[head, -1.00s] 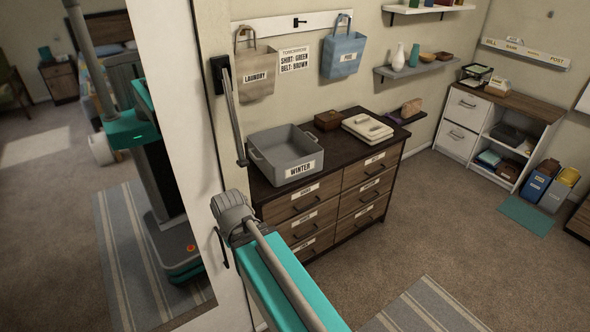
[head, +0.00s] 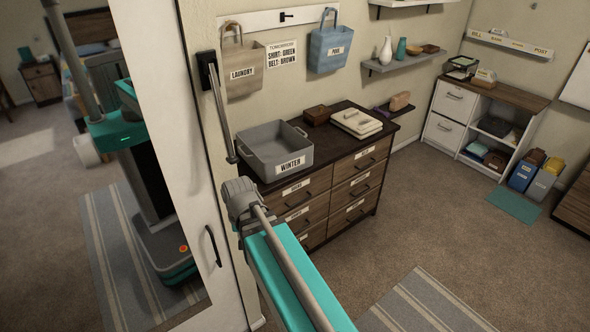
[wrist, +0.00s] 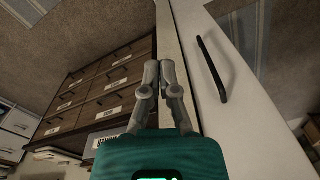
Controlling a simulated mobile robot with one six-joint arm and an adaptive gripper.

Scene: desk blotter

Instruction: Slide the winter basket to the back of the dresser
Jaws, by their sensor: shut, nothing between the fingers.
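The winter basket (head: 277,150) is a grey open bin with a white WINTER label. It stands upright at the left end of the dresser top (head: 385,128), close to the front edge, with bare top behind it. It looks empty. In the wrist view part of the basket (wrist: 93,146) shows at the lower left, below the dresser drawers (wrist: 100,90). My gripper (wrist: 159,68) is shut and empty, with its two grey fingers together, near the white door and well apart from the basket. In the head view my gripper is hidden; only my arm shows.
A brown box (head: 317,115) and a cream folded stack (head: 356,124) sit right of the basket. A grey rod (head: 222,112) hangs on the wall at left. A mirrored door with a black handle (head: 212,246) stands near my arm. Open carpet lies right of the dresser.

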